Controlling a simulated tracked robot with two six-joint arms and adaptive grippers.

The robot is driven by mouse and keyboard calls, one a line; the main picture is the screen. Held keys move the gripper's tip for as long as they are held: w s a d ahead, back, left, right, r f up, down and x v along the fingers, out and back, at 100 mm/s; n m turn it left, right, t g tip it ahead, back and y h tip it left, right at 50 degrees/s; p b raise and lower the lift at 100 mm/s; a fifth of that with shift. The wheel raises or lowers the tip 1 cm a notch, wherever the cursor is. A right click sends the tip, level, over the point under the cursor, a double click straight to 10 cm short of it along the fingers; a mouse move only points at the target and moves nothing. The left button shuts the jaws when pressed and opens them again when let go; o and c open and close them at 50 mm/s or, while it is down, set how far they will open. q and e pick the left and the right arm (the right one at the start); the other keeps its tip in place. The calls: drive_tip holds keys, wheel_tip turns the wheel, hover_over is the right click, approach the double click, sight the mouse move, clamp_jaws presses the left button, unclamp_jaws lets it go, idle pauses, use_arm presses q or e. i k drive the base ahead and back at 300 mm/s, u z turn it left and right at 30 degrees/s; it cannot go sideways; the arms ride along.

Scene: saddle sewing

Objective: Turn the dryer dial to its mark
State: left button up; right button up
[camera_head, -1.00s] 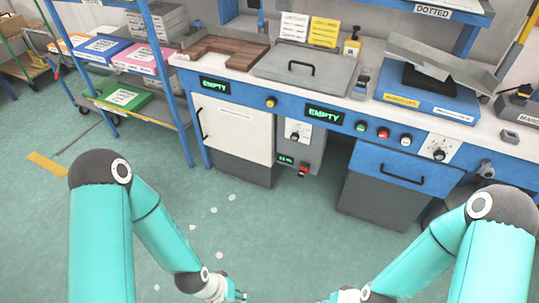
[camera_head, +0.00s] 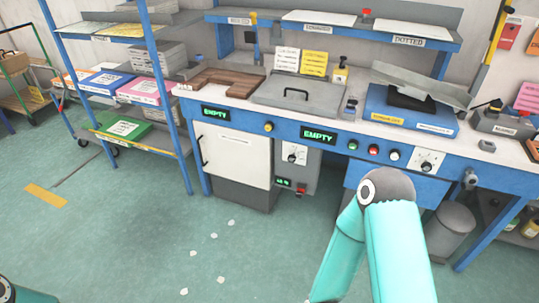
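Two black dials show, and I cannot read which one is the dryer's. One dial (camera_head: 293,156) is on a white plate on the grey control box (camera_head: 304,170), beside the white-door cabinet (camera_head: 236,147). The other dial (camera_head: 427,164) is on a white plate at the right of the blue bench front. Marks around both are too small to read. My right arm crosses the lower right, and its gripper is below the picture. Only a bit of my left arm shows at the lower left corner, and its gripper is out of view.
The blue bench (camera_head: 271,126) carries a lidded grey box (camera_head: 300,91) and a blue machine (camera_head: 408,112). Two green displays on its front read EMPTY. A blue shelf rack (camera_head: 177,90) stands at the left, a grey bin (camera_head: 450,232) at the right. The floor before the cabinet is clear except for small pale scraps.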

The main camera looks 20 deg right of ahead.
sight(291, 158)
drive_tip(key=u, duration=0.1)
drive_tip(key=i, duration=1.7)
drive_tip(key=z, duration=0.75)
drive_tip(key=k, duration=0.75)
drive_tip(key=z, duration=0.25)
drive_tip(key=i, duration=0.8)
drive_tip(key=u, duration=0.1)
